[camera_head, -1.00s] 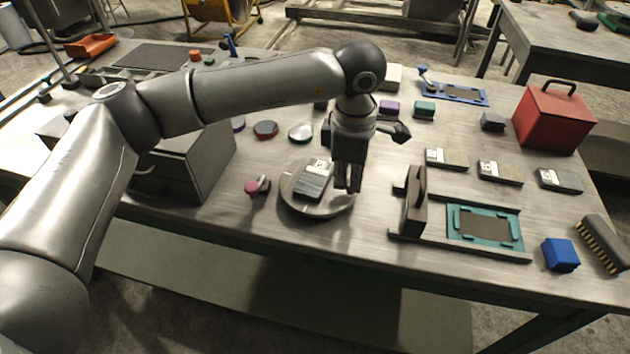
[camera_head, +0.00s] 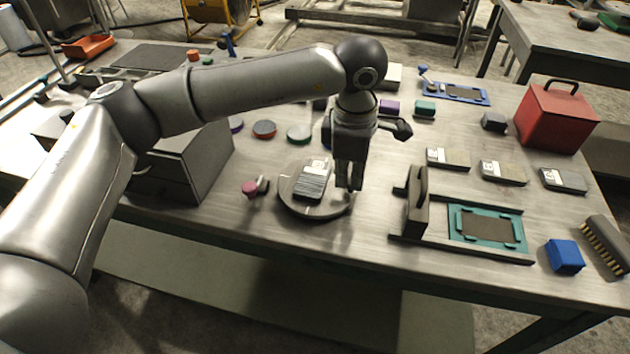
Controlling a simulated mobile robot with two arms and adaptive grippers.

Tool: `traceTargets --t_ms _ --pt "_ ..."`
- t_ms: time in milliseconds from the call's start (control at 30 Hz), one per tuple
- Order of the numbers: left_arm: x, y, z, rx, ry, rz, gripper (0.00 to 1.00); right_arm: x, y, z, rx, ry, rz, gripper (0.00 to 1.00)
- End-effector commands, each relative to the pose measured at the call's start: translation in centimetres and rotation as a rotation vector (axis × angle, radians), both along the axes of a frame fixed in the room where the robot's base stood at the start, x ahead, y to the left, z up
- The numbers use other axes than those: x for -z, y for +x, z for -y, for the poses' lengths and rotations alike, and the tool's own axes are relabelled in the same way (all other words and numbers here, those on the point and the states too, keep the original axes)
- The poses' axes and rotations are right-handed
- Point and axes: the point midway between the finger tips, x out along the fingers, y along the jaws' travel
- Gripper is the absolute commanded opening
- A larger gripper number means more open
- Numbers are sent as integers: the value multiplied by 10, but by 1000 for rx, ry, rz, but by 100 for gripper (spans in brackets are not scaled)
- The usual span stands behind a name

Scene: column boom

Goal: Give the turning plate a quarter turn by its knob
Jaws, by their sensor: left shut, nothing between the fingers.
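The turning plate (camera_head: 306,207) is a round grey disc on the bench, with a dark and light boxy part (camera_head: 313,181) lying on it. My left gripper (camera_head: 349,187) points down at the plate's right edge. Its fingers are shut and empty. I cannot make out the plate's knob; the gripper may hide it. I cannot tell whether the fingertips touch the plate. My right gripper is not in view.
A pink-headed knob-like thing (camera_head: 250,188) lies just left of the plate. A grey box (camera_head: 190,165) stands further left. The bench's front edge is close.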

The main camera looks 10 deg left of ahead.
Motion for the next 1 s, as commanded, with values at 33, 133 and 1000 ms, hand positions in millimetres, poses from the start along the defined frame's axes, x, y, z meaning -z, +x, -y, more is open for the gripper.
traceTargets --t_ms 33,133,1000 --pt "25 -16 3 16 15 -57 0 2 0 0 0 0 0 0" --pt "18 -16 3 16 15 -56 0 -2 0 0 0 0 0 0" --pt "-70 -12 -1 7 17 -46 0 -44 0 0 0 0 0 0"
